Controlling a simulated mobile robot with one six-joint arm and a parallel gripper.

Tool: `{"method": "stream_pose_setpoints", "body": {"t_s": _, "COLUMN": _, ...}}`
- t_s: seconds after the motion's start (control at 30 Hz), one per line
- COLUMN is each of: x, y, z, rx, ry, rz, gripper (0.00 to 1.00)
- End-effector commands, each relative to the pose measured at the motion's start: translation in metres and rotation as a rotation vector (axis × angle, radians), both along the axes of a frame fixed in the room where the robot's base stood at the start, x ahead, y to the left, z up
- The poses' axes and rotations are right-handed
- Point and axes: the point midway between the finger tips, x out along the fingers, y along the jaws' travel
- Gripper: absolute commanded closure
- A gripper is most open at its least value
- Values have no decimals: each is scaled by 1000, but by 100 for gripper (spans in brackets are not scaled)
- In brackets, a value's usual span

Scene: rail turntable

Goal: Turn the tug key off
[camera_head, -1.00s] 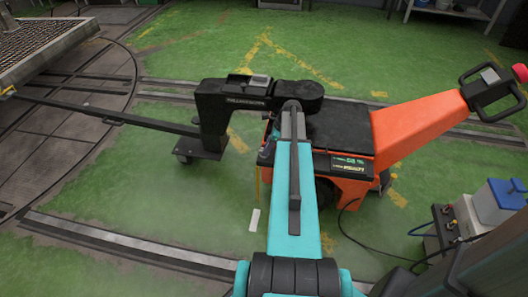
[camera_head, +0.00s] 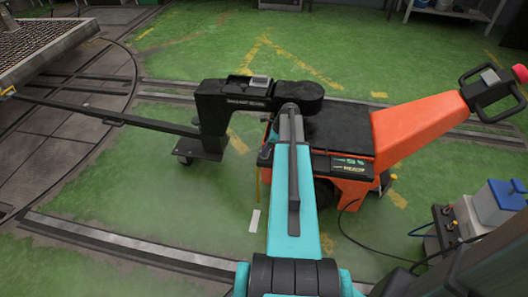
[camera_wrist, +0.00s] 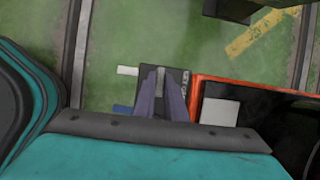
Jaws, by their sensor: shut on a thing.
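The tug (camera_head: 410,130) is an orange machine with a black top and a lit display panel (camera_head: 350,163), right of my arm in the head view. In the wrist view its orange edge (camera_wrist: 197,98) shows just right of my gripper. My gripper (camera_wrist: 161,92) points down at a small dark plate (camera_wrist: 184,76) with pale lettering. Its two fingers are shut on a narrow grey piece, which appears to be the tug key (camera_wrist: 159,78). The fingers mostly hide the key, so I cannot tell which way it is turned. In the head view my arm hides the gripper and key.
The tug's tiller handle (camera_head: 490,90) stands out at the right. A black drawbar (camera_head: 130,119) runs left towards a turntable (camera_head: 70,140). A battery with a blue-topped box (camera_head: 498,205) and cables is at the lower right. Green floor (camera_head: 120,190) is open at the left.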

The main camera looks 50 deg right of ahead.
Motion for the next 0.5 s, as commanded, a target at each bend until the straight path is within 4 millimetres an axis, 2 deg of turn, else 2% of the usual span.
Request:
{"method": "stream_pose_setpoints", "body": {"t_s": 0.27, "x": -3, "y": -1, "z": -1, "rx": 10, "ry": 13, "rz": 88, "gripper": 100}}
{"method": "stream_pose_setpoints", "body": {"t_s": 0.5, "x": -3, "y": -4, "z": 1, "rx": 8, "ry": 15, "rz": 248, "gripper": 100}}
